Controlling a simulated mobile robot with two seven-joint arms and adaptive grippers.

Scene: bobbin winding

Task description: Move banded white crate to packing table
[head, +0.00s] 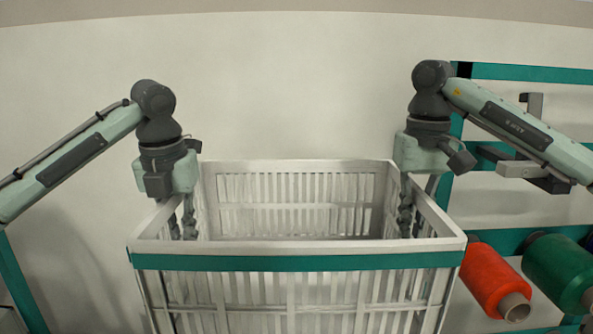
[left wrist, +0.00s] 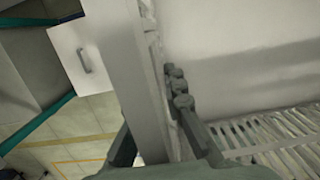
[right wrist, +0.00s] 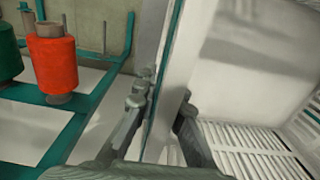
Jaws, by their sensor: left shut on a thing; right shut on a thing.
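The white slatted crate (head: 297,295) with a teal band under its front rim fills the lower middle of the head view, upright and about level. My left gripper (head: 182,222) is shut on its left side rim, which also shows in the left wrist view (left wrist: 125,80). My right gripper (head: 411,220) is shut on its right side rim, which also shows in the right wrist view (right wrist: 178,80). Each has fingers on both sides of the rim. The parts of the inside that show look empty. The crate's underside is out of view. I see no packing table that I can identify.
A teal rack (head: 500,240) stands close to the crate's right side, with red (head: 490,278) and green (head: 556,270) thread cones. A plain wall (head: 290,80) is behind. Floor with yellow lines (left wrist: 75,140) shows below left, beside a white drawer front (left wrist: 85,55).

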